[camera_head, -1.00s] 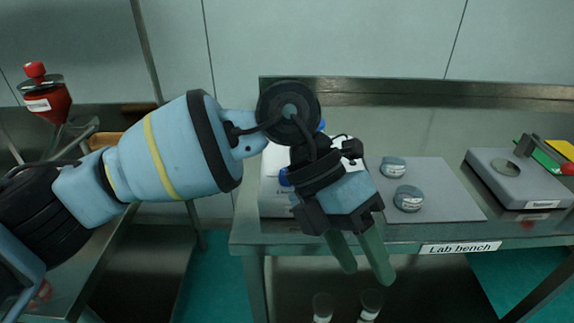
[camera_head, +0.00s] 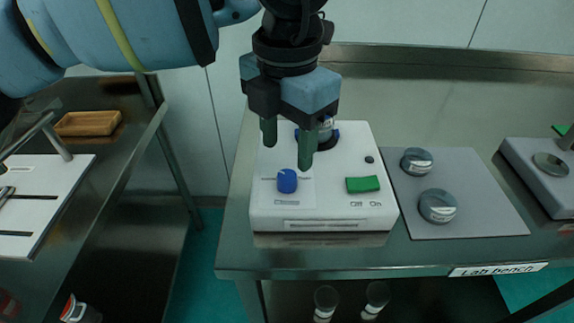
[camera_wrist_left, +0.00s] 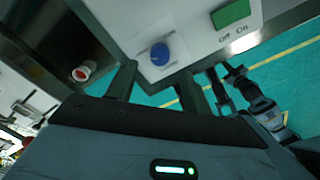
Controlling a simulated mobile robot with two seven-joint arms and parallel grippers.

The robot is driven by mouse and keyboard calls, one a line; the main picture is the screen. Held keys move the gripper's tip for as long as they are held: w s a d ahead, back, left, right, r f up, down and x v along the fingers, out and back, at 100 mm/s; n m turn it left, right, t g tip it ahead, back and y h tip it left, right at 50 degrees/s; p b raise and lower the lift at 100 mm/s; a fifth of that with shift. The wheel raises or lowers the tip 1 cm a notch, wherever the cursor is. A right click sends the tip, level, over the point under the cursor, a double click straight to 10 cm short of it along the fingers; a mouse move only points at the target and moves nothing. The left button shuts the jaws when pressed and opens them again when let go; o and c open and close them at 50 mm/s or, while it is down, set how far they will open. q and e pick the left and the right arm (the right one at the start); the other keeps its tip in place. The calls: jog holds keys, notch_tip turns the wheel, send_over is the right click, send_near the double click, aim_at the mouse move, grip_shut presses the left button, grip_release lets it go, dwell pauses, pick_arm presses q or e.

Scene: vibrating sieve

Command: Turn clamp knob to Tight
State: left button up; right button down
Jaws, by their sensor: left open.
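The white device (camera_head: 272,212) stands on the lab bench with a blue knob (camera_head: 286,181) on a pale label panel at its front left. The knob also shows in the wrist view (camera_wrist_left: 160,54). Its label is too small to read. My left gripper (camera_head: 287,149) is open and empty, pointing down above the device. In the head view its fingertips appear just behind and above the knob. In the wrist view the knob appears between and beyond the two fingers (camera_wrist_left: 157,76), apart from them. What seems to be my right gripper (camera_wrist_left: 227,84) shows small in the wrist view.
A green switch (camera_head: 362,184) marked Off and On sits right of the knob. A round dark part behind the gripper is partly hidden. Two grey-lidded jars (camera_head: 438,206) stand on a grey mat (camera_head: 480,222). A wooden tray (camera_head: 87,123) is on the left table.

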aim_at(287, 175)
pick_arm(q)
notch_tip(287, 175, down, 6)
jog(key=shift+r, duration=0.15)
dwell(0.3)
jog(key=c, duration=1)
